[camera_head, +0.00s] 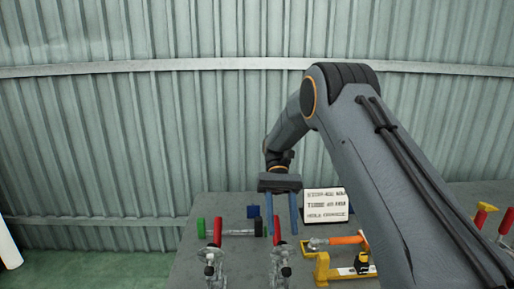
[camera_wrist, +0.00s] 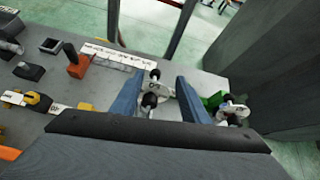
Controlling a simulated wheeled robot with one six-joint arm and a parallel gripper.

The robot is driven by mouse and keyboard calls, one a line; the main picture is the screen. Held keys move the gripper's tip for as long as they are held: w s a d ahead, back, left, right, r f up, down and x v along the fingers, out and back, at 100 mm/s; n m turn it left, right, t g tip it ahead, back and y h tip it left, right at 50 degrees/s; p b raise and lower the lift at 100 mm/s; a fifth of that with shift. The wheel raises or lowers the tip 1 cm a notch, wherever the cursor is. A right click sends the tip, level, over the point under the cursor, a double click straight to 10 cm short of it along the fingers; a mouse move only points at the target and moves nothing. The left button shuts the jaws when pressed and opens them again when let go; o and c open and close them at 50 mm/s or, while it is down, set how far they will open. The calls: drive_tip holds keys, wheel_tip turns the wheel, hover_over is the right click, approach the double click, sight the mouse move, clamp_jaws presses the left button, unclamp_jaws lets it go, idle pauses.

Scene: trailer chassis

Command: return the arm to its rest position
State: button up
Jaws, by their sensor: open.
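My gripper (camera_head: 282,231) hangs from my bent arm over the grey table, pointing down, with its two blue fingers apart and nothing seen held between them. In the wrist view my gripper (camera_wrist: 160,80) shows the same spread fingers. A metal clamp part (camera_wrist: 156,92) appears between and beyond them, and I cannot tell how far below it lies. My arm's large grey link crosses the right half of the head view and hides part of the table.
On the table (camera_head: 190,266) stand two red-handled clamps (camera_head: 217,232) (camera_head: 277,230), a bar with green ends (camera_head: 238,232), an orange-handled tool (camera_head: 345,239), a yellow fixture (camera_head: 323,268) and a white sign (camera_head: 326,205). A corrugated wall (camera_head: 130,130) is behind.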

drive_tip(key=shift+s+d+r+t, duration=0.1)
drive_tip(key=shift+s+t, duration=0.3)
drive_tip(key=s+d+f+m+t, duration=0.1)
drive_tip(key=s+d+m+t, duration=0.1)
drive_tip(key=s+d+t, duration=1.15)
wheel_tip(320, 180, down, 12)
drive_tip(key=s+a+g+b, duration=0.1)
drive_tip(key=g+b, duration=0.1)
drive_tip(key=b, duration=0.8)
drive_tip(key=shift+a+r, duration=0.2)
drive_tip(key=shift+g, duration=0.25)
idle(0.6)
